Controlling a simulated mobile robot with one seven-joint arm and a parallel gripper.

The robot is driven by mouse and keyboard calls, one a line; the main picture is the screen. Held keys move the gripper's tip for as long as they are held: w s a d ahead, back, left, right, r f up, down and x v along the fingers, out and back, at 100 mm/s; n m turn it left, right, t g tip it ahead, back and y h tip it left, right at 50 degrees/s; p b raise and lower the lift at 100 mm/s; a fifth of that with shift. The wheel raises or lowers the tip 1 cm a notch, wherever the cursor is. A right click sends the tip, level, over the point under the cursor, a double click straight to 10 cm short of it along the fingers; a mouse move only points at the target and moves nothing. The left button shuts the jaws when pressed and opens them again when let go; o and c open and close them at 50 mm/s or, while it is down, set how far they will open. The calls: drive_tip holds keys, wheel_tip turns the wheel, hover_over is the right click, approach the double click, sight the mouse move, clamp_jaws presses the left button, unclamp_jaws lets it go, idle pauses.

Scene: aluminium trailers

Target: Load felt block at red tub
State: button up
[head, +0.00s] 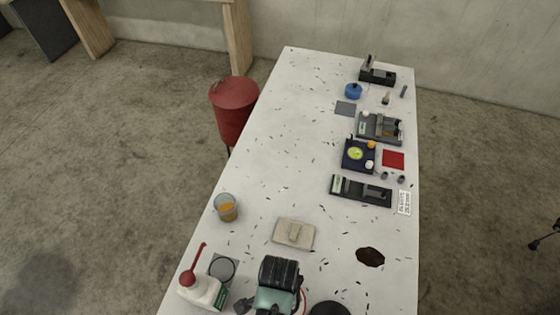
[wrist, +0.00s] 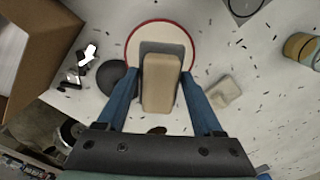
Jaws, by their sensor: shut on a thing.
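My gripper (head: 278,287) is over the near end of the white table in the head view; its fingertips are hidden there. In the wrist view its two blue fingers (wrist: 162,84) are shut on a tan block (wrist: 162,92), which I take as the felt block. A grey part (wrist: 150,47) shows at the block's far end; I cannot tell whether it belongs to the block. Beyond and behind the block is a round, red-rimmed, pale-floored thing (wrist: 131,38), likely the red tub. Only a red edge (head: 303,300) shows beside my gripper in the head view. Height over it is unclear.
A brown patch (head: 370,257) lies right. A red drum (head: 235,105) stands beyond the left edge.

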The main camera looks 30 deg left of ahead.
drive_tip(key=shift+f+b, duration=3)
drive_tip(key=shift+f, duration=0.55)
drive_tip(key=shift+s, duration=0.1)
wheel_tip(320, 180, up, 5)
drive_tip(key=p, duration=0.5)
drive_tip(key=shift+r, duration=0.2)
drive_tip(key=shift+r+p, duration=0.7)
drive_tip(key=shift+r, duration=0.2)
